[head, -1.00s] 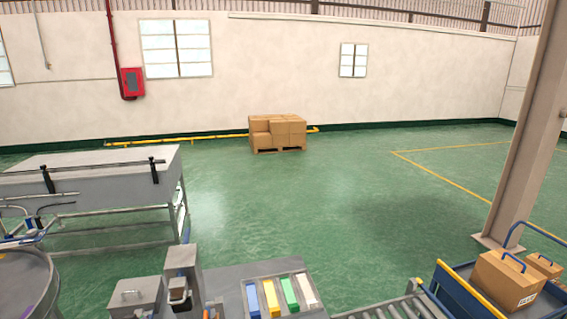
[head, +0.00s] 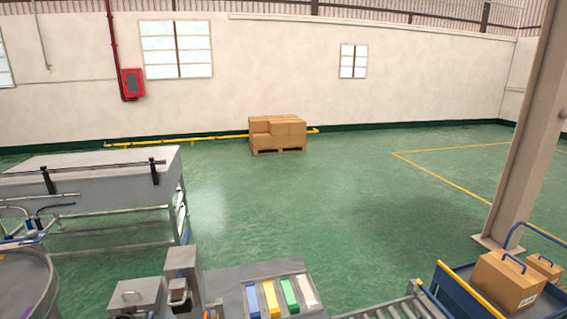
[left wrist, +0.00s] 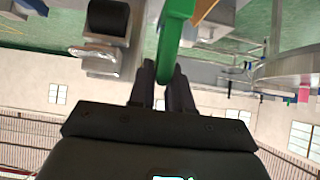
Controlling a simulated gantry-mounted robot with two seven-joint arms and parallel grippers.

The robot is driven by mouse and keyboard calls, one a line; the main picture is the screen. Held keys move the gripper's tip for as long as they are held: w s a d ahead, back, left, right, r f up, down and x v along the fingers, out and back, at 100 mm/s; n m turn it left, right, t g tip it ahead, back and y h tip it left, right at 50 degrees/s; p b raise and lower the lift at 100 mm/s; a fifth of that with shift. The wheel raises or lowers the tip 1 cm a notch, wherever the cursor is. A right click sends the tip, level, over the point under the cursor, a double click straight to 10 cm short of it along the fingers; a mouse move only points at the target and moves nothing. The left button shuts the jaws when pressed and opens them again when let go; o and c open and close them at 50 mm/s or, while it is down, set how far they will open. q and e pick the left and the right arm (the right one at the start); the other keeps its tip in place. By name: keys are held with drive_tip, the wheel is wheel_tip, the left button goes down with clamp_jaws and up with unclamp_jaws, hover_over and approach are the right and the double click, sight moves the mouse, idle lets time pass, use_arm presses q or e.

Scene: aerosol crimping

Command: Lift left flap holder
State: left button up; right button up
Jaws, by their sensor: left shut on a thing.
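The green curved part (left wrist: 176,28), which looks like the left flap holder, is at the top middle of the left wrist view. My left gripper (left wrist: 163,82) is shut on its lower end, with a dark finger on either side. The upper end of the part runs out of the frame. Neither gripper shows in the head view, and my right gripper is in no view.
A grey block with a dark roller (left wrist: 108,18) is close beside the green part. A round metal vessel (left wrist: 290,72) is at the right. In the head view, coloured strips (head: 271,299) lie on a grey table beside a roller conveyor (head: 395,308).

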use_arm(q)
drive_tip(key=shift+w+r, duration=0.1)
drive_tip(key=shift+w+a+r+b, duration=0.15)
drive_tip(key=shift+w+a+b, duration=0.05)
drive_tip(key=shift+w+b, duration=0.25)
drive_tip(key=shift+w+r+g+b, duration=0.3)
drive_tip(key=shift+w+r, duration=0.05)
